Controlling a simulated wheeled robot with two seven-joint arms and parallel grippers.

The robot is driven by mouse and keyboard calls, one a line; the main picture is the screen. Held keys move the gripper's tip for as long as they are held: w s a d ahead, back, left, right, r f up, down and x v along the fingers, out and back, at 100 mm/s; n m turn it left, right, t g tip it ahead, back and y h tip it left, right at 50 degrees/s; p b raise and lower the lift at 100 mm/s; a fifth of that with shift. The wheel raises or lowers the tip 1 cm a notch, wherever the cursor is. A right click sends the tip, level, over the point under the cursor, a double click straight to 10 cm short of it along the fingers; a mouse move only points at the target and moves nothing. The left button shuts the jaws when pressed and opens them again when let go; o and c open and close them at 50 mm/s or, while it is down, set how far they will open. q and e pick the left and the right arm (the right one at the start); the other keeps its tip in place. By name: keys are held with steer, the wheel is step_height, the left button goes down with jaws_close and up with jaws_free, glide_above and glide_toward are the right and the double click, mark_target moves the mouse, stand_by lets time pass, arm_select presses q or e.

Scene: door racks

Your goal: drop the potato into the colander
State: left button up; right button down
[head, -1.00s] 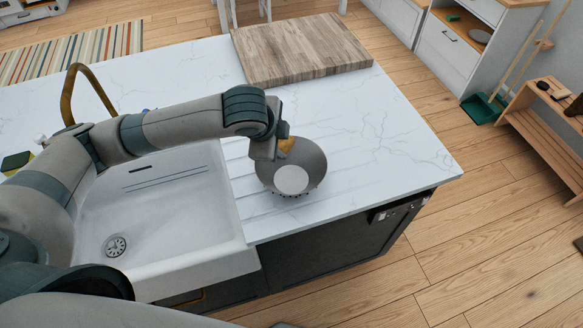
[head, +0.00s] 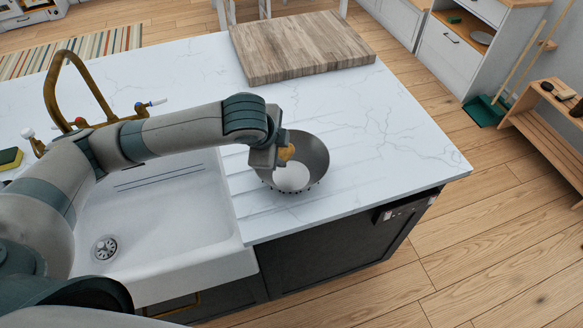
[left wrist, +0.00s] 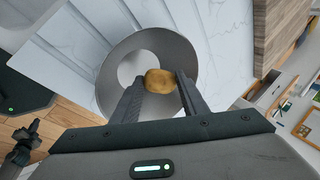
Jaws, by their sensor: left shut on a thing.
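The colander (head: 314,158) is a grey metal bowl with a pale round bottom, standing upright on the white counter right of the sink. It also shows in the left wrist view (left wrist: 117,64). My left gripper (head: 281,152) is over the colander and shut on the potato (head: 287,152), a brown-yellow lump. In the left wrist view the potato (left wrist: 159,80) sits between the two fingertips (left wrist: 160,84), over the bowl's opening. The exact height of the potato above the bowl's bottom is hard to tell.
A white sink (head: 165,225) with a brass faucet (head: 66,95) lies left of the colander. A wooden cutting board (head: 300,50) lies at the back of the counter. The counter right of the colander is clear up to its edge.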

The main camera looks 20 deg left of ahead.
steer(key=shift+f, duration=0.1)
arm_select(q)
steer(key=o, duration=1)
steer(key=shift+o, duration=0.6)
arm_select(e)
steer(key=shift+d, duration=0.25)
